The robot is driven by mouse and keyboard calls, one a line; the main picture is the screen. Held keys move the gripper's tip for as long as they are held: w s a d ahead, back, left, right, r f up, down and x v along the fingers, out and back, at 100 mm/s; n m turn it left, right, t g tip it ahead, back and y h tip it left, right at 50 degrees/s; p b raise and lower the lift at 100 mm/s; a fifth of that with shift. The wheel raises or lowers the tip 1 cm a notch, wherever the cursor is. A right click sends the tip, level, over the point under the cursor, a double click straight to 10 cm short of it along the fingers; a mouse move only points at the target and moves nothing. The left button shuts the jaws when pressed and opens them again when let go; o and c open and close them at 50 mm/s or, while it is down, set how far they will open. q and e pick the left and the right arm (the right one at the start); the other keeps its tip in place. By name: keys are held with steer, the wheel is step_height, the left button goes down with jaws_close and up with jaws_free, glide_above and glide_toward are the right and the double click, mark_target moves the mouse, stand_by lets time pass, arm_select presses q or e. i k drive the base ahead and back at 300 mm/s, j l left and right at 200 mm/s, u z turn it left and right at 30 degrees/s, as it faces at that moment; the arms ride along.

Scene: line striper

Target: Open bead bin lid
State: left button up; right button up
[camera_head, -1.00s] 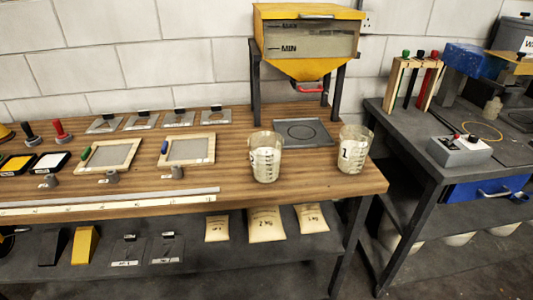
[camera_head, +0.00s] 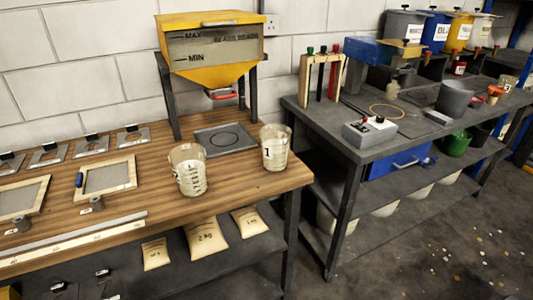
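The yellow bead bin (camera_head: 212,52) stands on dark legs at the back right of the wooden bench. Its front window carries MAX and MIN marks. Its yellow lid (camera_head: 205,18) lies flat on top and looks shut, with a grey handle (camera_head: 222,23) along the front edge. A red lever (camera_head: 221,96) shows under the funnel. Neither of my grippers is in view.
A grey bench (camera_head: 330,130) with a switch box (camera_head: 370,131) stands to the right. Open floor (camera_head: 440,240) lies at the lower right.

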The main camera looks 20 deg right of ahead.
mark_target(188, 20)
steer(key=i+l, duration=0.1)
steer(key=l, duration=0.3)
steer(key=i+l, duration=0.1)
steer(key=l, duration=0.25)
steer(key=i+l, duration=0.1)
steer(key=l, duration=0.3)
steer(key=i+l, duration=0.1)
steer(key=l, duration=0.25)
